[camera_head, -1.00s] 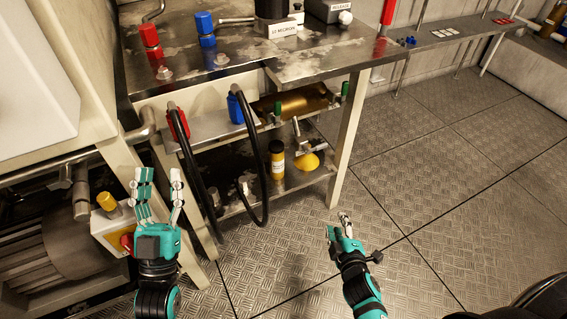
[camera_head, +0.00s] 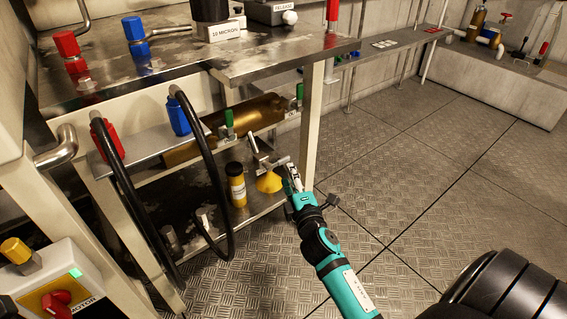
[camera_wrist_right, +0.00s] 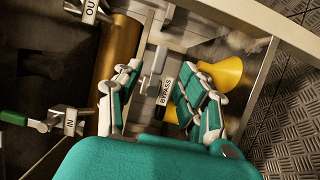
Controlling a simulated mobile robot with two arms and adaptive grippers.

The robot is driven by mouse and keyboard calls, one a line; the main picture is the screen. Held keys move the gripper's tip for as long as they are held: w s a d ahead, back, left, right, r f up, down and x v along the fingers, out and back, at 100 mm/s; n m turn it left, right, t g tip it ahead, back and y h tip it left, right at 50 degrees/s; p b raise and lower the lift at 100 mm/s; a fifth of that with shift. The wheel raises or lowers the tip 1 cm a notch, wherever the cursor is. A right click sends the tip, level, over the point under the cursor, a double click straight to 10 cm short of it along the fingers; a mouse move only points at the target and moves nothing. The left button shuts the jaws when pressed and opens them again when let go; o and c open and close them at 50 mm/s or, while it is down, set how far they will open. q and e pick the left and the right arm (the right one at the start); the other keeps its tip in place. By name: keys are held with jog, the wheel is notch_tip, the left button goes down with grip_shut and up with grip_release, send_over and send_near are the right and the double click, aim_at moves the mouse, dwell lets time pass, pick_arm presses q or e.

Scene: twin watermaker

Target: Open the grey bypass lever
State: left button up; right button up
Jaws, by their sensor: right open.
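The grey bypass lever (camera_head: 253,143) shows in the head view on the lower part of the bench, beside a yellow cone. In the right wrist view the small grey handle (camera_wrist_right: 157,60) stands just beyond the fingertips, by a black and white BYPASS label (camera_wrist_right: 165,90). My right gripper (camera_head: 290,176) reaches in from the lower right toward the lever. In the wrist view its two fingers (camera_wrist_right: 166,78) are spread, one on each side of the label. I cannot tell whether a finger touches the lever. My left gripper is out of view.
A brass cylinder (camera_head: 225,130) lies behind the lever, with green-handled valves (camera_head: 228,120) in front. The yellow cone (camera_head: 269,182) is close to my right finger. A yellow bottle (camera_head: 236,186) and black hoses (camera_head: 207,165) are to the left. A bench leg (camera_head: 311,120) stands right.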

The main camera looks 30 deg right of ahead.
aim_at(284, 162)
jog(key=b+x, duration=0.1)
jog(key=x, duration=0.6)
jog(key=shift+w+b, duration=0.25)
jog(key=shift+b, duration=0.05)
grip_shut()
